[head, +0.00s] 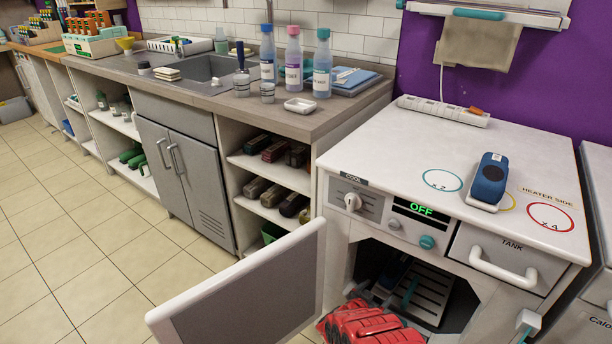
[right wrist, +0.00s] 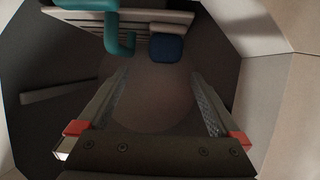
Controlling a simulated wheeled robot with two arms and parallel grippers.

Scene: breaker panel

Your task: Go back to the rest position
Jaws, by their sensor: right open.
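My right gripper (right wrist: 158,88) is open in the right wrist view, with nothing between its two fingers. It points into a dark compartment. A teal bent handle (right wrist: 122,40) and a blue block (right wrist: 168,48) lie beyond the fingertips, apart from them. In the head view, red ribbed parts (head: 368,324) show at the bottom, in front of the open compartment of the white unit (head: 400,138); I cannot tell its finger opening there. My left gripper is not in view.
The unit's door (head: 255,290) stands open at the left of the compartment. A slatted rack (head: 425,290) is inside. A blue device (head: 489,180) sits on the unit's top. A grey counter (head: 225,102) with bottles stands at the back left. The tiled floor is clear at left.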

